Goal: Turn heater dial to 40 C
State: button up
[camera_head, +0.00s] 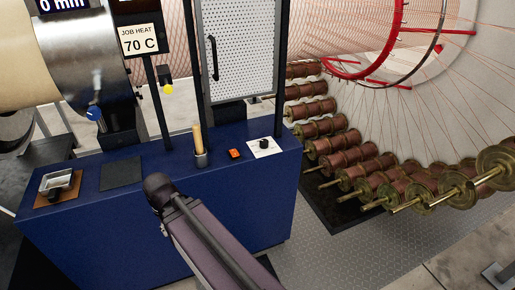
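A small black dial (264,143) sits on a white square plate (272,152) at the right end of the blue console's top. The marks on the plate and the dial's setting are too small to read. A sign (141,40) above the console reads "JOB HEAT 70 C". My arm crosses the lower middle of the view, in front of the console, and its dark rounded joint is left of the dial and apart from it. My gripper does not show.
The blue console (218,205) also bears an orange switch (234,154), an upright wooden handle (198,139), a dark pad (121,173) and a metal tray (58,184). A perforated panel (240,45) stands behind. Copper spools (346,160) fill the right.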

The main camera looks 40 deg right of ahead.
aim_at(263, 143)
jog(key=u, duration=0.15)
jog(key=k, duration=0.95)
jog(key=z, duration=1.85)
jog(key=i, duration=1)
